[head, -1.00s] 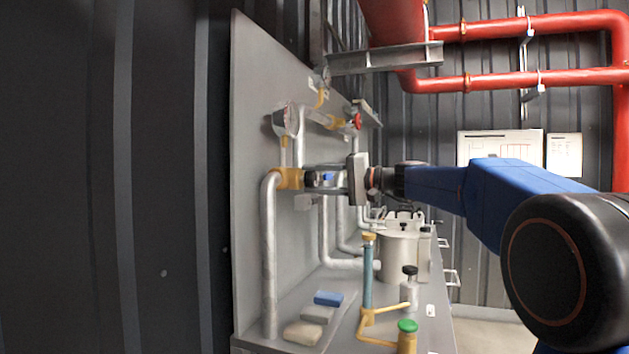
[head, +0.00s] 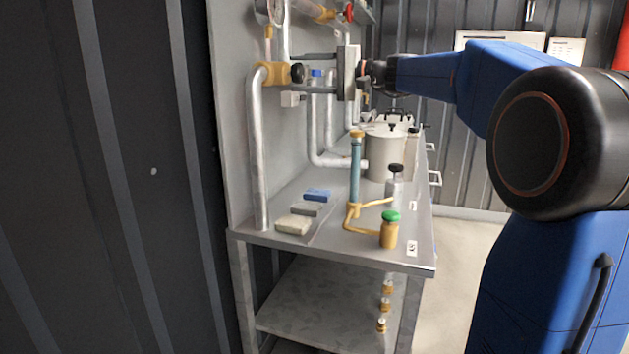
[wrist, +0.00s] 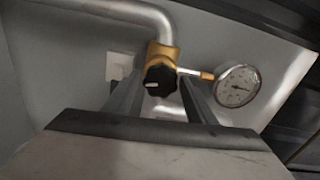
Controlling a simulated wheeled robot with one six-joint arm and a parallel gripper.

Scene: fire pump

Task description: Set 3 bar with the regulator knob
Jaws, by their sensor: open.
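The regulator is a brass body (head: 271,74) on a grey pipe, with a black knob (head: 297,73) facing my gripper. In the wrist view the black knob (wrist: 159,79) has a white mark on its left side. My gripper (head: 297,72) is open. In the wrist view its two fingers (wrist: 157,90) reach toward the panel, one on each side of the knob; I cannot tell whether they touch it. A round pressure gauge (wrist: 237,86) sits right of the regulator in the wrist view; its reading is too small to tell. In the head view the gauge (head: 268,10) is cut by the top edge.
A steel bench (head: 330,222) stands below, with blue and grey blocks, a blue-green column (head: 355,172), a green-capped brass fitting (head: 389,230) and a steel pot (head: 386,152). A red handwheel (head: 349,11) is higher up. Dark corrugated wall is at left.

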